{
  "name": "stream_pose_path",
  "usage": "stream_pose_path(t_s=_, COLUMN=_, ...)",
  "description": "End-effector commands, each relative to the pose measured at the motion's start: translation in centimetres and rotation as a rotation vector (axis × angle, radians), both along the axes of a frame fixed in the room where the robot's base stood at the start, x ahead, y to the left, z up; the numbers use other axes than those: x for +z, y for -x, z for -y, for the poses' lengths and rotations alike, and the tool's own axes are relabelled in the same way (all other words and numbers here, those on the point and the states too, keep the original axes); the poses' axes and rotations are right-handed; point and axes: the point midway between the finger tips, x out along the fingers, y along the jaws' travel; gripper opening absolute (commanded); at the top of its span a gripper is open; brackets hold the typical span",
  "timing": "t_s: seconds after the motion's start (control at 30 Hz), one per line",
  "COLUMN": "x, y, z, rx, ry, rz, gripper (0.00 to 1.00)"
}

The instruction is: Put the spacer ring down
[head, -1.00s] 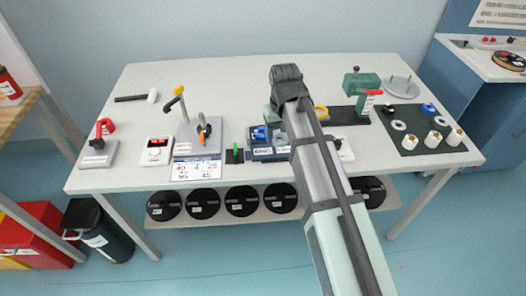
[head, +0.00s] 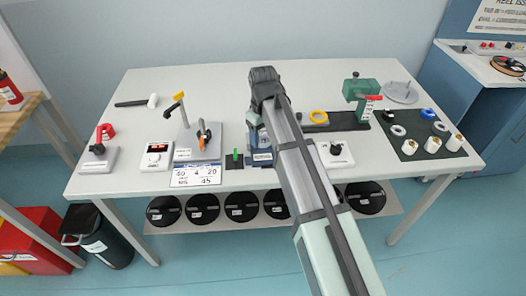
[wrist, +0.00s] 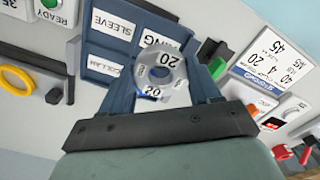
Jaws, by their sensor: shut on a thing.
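Behind the ring lies a dark blue tray (wrist: 104,50) with white labels reading SLEEVE, COLLAR and a partly covered one ending in "NG". I cannot tell how far the ring is above the tray. In the head view the tray (head: 262,157) is mostly hidden by my arm, and the ring is hidden.
A yellow ring (head: 318,117) lies right of my arm. A dark mat (head: 412,148) with rings and white rolls is at the right.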

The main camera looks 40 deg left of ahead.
Motion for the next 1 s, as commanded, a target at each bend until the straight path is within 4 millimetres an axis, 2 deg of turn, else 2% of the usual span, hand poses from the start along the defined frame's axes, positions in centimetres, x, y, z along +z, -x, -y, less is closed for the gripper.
stream_pose_path(t_s=0.13, x=-2.4, y=0.0, z=0.1, rx=-0.001, ry=0.001, rz=0.000, gripper=0.29)
stream_pose_path(t_s=0.37, x=-4.0, y=0.0, z=0.0, rx=-0.001, ry=0.000, rz=0.001, gripper=0.29)
stream_pose_path(t_s=0.6, x=-6.7, y=0.0, z=0.0, rx=-0.001, ry=0.000, rz=0.001, gripper=0.29)
stream_pose_path(t_s=1.0, x=-7.6, y=0.0, z=0.1, rx=-0.002, ry=0.002, rz=0.000, gripper=0.29)
